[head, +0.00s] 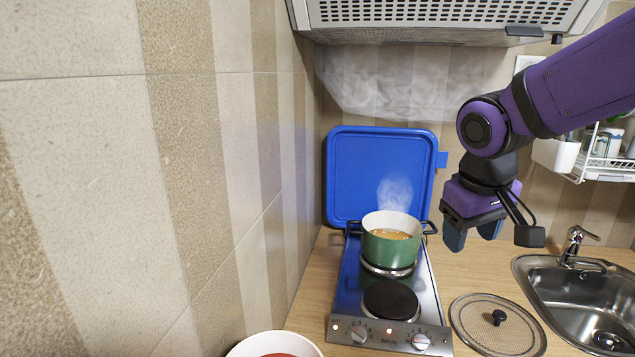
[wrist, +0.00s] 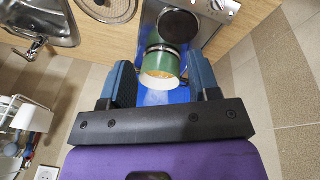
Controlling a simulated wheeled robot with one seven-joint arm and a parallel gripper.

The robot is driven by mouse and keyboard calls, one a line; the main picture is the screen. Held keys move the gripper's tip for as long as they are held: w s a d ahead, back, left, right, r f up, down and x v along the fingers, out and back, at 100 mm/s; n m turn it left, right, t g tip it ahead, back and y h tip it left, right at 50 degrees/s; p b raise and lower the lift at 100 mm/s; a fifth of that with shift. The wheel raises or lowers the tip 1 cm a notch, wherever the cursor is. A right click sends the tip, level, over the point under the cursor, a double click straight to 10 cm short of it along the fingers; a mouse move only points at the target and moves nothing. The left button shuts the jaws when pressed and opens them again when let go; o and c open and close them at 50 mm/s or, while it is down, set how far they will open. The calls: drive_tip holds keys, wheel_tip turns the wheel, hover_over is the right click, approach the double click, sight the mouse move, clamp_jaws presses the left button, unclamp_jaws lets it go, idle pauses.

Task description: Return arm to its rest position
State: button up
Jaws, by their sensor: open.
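My purple arm reaches in from the upper right in the head view. My gripper (head: 474,236) hangs in the air to the right of a green pot (head: 390,249). Its two blue-grey fingers are apart with nothing between them. The wrist view also shows my gripper (wrist: 161,82) open, with the pot (wrist: 160,66) seen beyond and between the fingers. The pot stands on the rear burner of the hob (head: 345,295), uncovered, with orange-brown food inside and steam rising. The blue hob lid (head: 378,175) stands raised against the back wall.
The front burner (head: 390,299) is empty, and a red light glows on the panel. A mesh splatter lid (head: 475,322) with a black knob lies right of the hob. A sink (head: 585,315) is farther right. A dish rack (head: 608,160) hangs behind my arm, and a hood (head: 440,15) overhangs the hob.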

drive_tip(key=s+d+r+m+t, duration=0.1)
drive_tip(key=s+d+r, duration=0.1)
drive_tip(key=s, duration=0.5)
drive_tip(key=s+d+r+m+t+y, duration=0.1)
drive_tip(key=s+d+r+m, duration=0.1)
drive_tip(key=s, duration=0.5)
drive_tip(key=d+r, duration=0.1)
drive_tip(key=d, duration=0.1)
drive_tip(key=shift+s+d+t, duration=0.15)
drive_tip(key=shift+d+t, duration=0.25)
